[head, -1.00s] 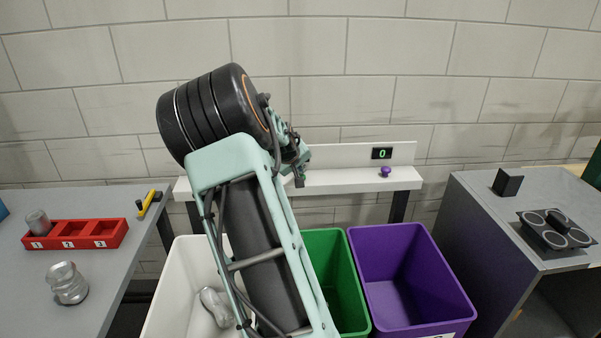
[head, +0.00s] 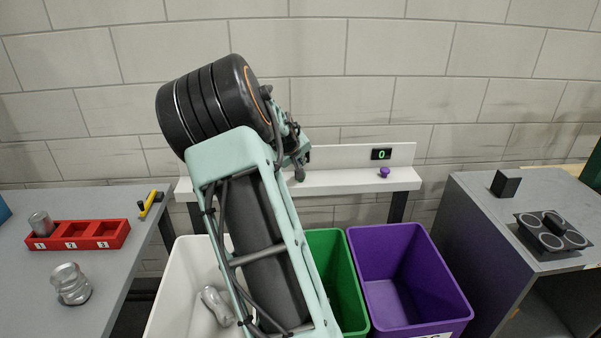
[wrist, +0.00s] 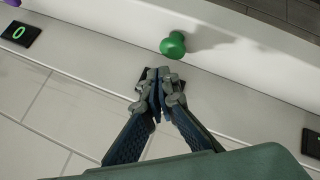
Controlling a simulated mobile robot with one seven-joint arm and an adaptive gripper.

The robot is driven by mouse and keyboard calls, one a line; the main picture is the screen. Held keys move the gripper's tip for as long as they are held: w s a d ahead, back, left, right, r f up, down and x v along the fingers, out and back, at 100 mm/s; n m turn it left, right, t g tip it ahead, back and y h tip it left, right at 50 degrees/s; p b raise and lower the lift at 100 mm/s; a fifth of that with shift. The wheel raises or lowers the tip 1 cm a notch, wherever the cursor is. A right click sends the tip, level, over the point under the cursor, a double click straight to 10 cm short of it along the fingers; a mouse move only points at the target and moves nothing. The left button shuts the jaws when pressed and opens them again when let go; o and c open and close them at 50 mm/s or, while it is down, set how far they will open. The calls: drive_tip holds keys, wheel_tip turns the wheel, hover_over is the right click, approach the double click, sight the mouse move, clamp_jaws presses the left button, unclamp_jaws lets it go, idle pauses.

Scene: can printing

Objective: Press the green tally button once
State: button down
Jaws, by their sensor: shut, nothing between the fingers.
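The green tally button (wrist: 173,44) is a round green knob on a white shelf, in the upper middle of the wrist view. In the head view I cannot see it; my arm covers that part of the shelf. My gripper (wrist: 160,78) is shut and empty. Its fingertips show just below the button in the wrist picture, apart from it; their height above the shelf is hard to tell. In the head view my gripper (head: 299,172) is over the white shelf (head: 345,181), left of the purple button (head: 384,172).
A display (head: 381,154) reading 0 is on the panel behind the purple button; it also shows in the wrist view (wrist: 18,33). Another dark display (wrist: 312,143) is at the right edge there. White (head: 178,270), green (head: 325,240) and purple (head: 390,233) bins stand below the shelf.

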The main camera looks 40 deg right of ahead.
drive_tip(key=shift+r+p, duration=1.2)
drive_tip(key=shift+r, duration=1.1)
drive_tip(key=shift+f, duration=0.1)
